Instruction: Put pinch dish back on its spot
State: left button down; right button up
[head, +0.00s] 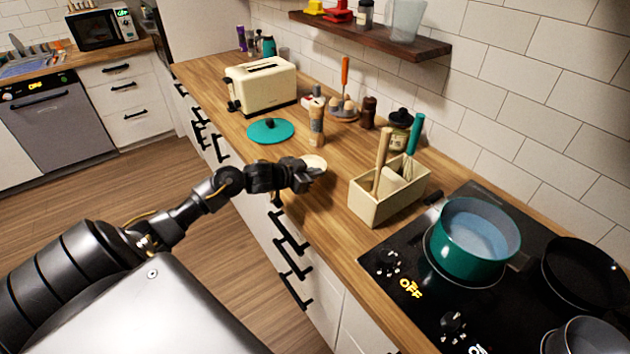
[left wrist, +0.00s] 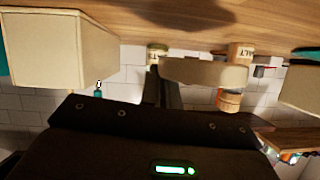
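The pinch dish (head: 315,163) is a small, shallow cream dish at the tip of my left gripper (head: 304,176) in the head view. In the upside-down left wrist view, the dish (left wrist: 205,73) sits at the ends of the dark fingers (left wrist: 162,88), which are close together on one side of its rim. The left gripper appears shut on it, holding it above the wooden counter (head: 330,205), where a shadow falls. The fingertips are partly hidden by the dish. No marked spot for the dish can be made out. My right gripper is not in view.
A cream utensil box (head: 392,200) stands right of the dish, before the stove with a teal pot (head: 466,250). A pepper mill (head: 317,122), teal lid (head: 270,131), toaster (head: 262,86) and egg holder (head: 343,110) stand behind. Counter between gripper and box is clear.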

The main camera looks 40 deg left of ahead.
aim_at(315, 189)
pick_arm(q)
jog(key=shift+w+a+f, duration=0.35)
jog(key=shift+w+f, duration=0.2)
jog(key=shift+f, duration=0.2)
notch_tip(315, 189, down, 2)
jog(key=shift+f+p, duration=0.1)
jog(key=shift+p, duration=0.45)
jog(key=shift+w+a+f, duration=0.1)
jog(key=shift+f, duration=0.45)
jog(key=c, duration=2.1)
grip_release()
jog(key=shift+f, duration=0.2)
jog(key=o, duration=0.5)
jog(key=shift+c, duration=0.2)
